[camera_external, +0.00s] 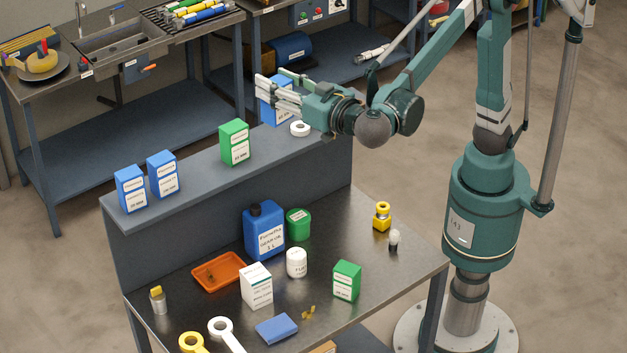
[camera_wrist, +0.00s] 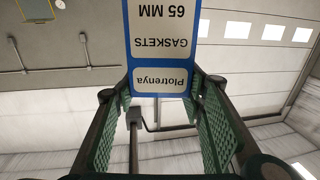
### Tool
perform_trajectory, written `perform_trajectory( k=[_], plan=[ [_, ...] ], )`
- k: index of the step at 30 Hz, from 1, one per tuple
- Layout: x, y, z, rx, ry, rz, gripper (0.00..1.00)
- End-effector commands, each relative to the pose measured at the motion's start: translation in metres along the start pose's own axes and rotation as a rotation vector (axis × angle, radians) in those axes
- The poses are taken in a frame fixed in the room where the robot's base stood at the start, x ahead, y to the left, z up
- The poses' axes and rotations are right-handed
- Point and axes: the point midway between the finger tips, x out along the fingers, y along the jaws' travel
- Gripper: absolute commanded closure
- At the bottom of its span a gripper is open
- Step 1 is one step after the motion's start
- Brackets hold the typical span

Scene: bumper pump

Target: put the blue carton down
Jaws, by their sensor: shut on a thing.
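A blue carton (camera_external: 275,112) with a white label is between the fingers of my gripper (camera_external: 272,87), at the far right end of the raised grey shelf (camera_external: 195,184). It looks upright; I cannot tell whether its base touches the shelf. In the wrist view the blue carton (camera_wrist: 162,45) shows its label upside down, reading "Plotrenya GASKETS 65 MM". The green finger pads of my gripper (camera_wrist: 162,92) are on either side of it. The fingers hide part of the carton in the external view.
On the shelf stand a green carton (camera_external: 234,143), two blue cartons (camera_external: 130,189) (camera_external: 162,175) and a white ring (camera_external: 300,129) close to the held carton. The bench below holds a blue jug (camera_external: 264,233), an orange tray (camera_external: 207,280) and a white carton (camera_external: 257,287).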

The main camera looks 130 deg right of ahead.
Motion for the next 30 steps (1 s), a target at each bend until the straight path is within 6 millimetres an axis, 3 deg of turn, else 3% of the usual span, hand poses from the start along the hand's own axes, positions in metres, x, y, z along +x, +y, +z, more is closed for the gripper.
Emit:
perform_trajectory(
  k=[12,30],
  plan=[
    [-0.045,0.061,0.005,0.001,0.000,-0.063,0.80],
    [-0.089,0.151,0.024,0.001,0.000,-0.153,0.80]
  ],
)
